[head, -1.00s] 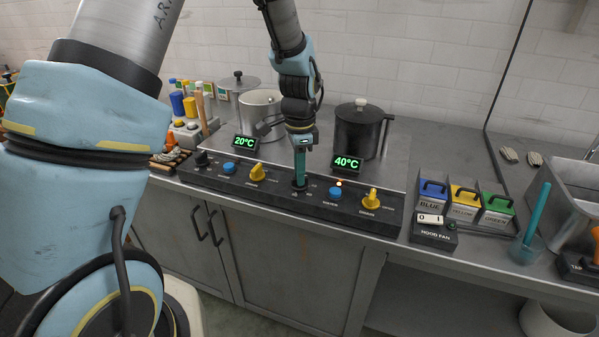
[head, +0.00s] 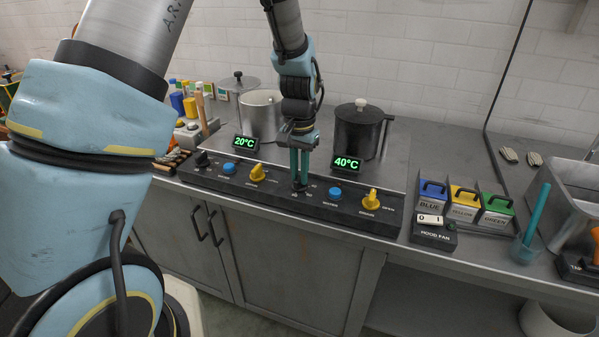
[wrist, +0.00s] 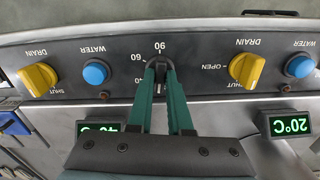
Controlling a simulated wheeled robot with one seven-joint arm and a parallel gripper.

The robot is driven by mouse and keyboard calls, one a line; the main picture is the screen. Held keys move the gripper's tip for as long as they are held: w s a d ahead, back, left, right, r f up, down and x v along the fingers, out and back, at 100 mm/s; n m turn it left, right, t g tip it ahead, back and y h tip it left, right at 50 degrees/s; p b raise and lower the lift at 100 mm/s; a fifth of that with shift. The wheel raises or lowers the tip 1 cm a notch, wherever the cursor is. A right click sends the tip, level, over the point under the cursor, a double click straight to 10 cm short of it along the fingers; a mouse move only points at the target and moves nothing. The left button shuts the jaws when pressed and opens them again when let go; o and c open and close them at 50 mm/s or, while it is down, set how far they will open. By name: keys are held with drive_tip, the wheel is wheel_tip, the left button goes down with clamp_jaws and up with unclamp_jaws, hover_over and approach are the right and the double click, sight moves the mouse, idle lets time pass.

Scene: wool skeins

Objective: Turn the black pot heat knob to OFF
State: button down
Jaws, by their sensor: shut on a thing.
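The black pot (head: 357,135) stands on the counter behind the control panel (head: 325,211), with a green 40°C display (head: 346,164) in front of it. My gripper (head: 300,186) reaches down to the panel left of the blue water button (head: 335,194). In the wrist view its teal fingers (wrist: 159,66) are shut on the dark heat knob (wrist: 159,75), one on each side. The marks 90 and 60 show by the knob. The fingers hide much of the knob, and its OFF mark cannot be made out.
A yellow drain knob (head: 371,199) is at the panel's right end, and another (head: 257,173) is left of my gripper. The hood fan switch (head: 434,229) and coloured boxes (head: 463,199) stand further right. A steel pot (head: 260,112) is behind left.

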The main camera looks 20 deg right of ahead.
sight(299, 177)
drive_tip(key=shift+n, duration=0.7)
drive_tip(key=c, duration=0.8)
unclamp_jaws()
drive_tip(key=shift+c, duration=0.2)
drive_tip(key=shift+r, duration=0.1)
wheel_tip(299, 177, up, 11)
drive_tip(key=b, duration=0.2)
